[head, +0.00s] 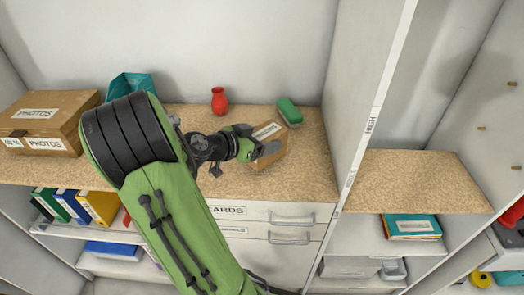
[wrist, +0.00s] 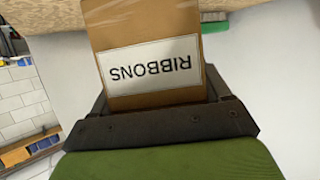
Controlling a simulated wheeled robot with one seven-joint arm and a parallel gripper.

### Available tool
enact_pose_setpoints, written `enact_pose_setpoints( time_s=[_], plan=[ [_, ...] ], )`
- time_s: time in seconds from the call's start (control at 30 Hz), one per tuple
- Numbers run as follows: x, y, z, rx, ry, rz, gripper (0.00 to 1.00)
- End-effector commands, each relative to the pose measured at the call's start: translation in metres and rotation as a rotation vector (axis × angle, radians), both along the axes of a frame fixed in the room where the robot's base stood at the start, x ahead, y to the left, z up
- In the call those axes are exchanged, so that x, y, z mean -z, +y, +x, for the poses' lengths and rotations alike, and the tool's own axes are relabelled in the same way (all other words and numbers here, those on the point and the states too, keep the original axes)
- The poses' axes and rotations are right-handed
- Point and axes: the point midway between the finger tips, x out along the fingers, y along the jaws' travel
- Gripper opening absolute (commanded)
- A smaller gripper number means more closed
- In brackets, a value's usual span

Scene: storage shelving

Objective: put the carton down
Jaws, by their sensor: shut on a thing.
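The carton (head: 270,155) is a small brown box with a white label. In the wrist view the carton (wrist: 150,85) fills the space between the jaws, and its label reads "RIBBONS" upside down. My gripper (head: 252,147) is shut on the carton. In the head view the carton appears over the right part of the speckled countertop (head: 300,182). I cannot tell whether its underside touches the surface. Part of the carton is hidden behind my gripper.
A green brush-like item (head: 289,111) lies behind the carton, and a red vase (head: 219,100) stands at the back. A "PHOTOS" box (head: 45,120) and a teal item (head: 130,86) are at left. A white upright panel (head: 365,110) borders the counter at right. Drawers (head: 270,215) are below.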

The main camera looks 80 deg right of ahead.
Motion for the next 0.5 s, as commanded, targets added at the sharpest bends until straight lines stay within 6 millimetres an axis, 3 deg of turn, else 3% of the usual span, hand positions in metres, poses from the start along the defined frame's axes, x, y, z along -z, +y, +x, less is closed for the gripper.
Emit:
enact_pose_setpoints(
  time_s=[0.13, 0.5],
  plan=[
    [0.028, 0.000, 0.000, 0.001, 0.003, 0.002, 0.43],
    [0.031, 0.000, 0.000, 0.000, -0.001, 0.000, 0.43]
  ],
)
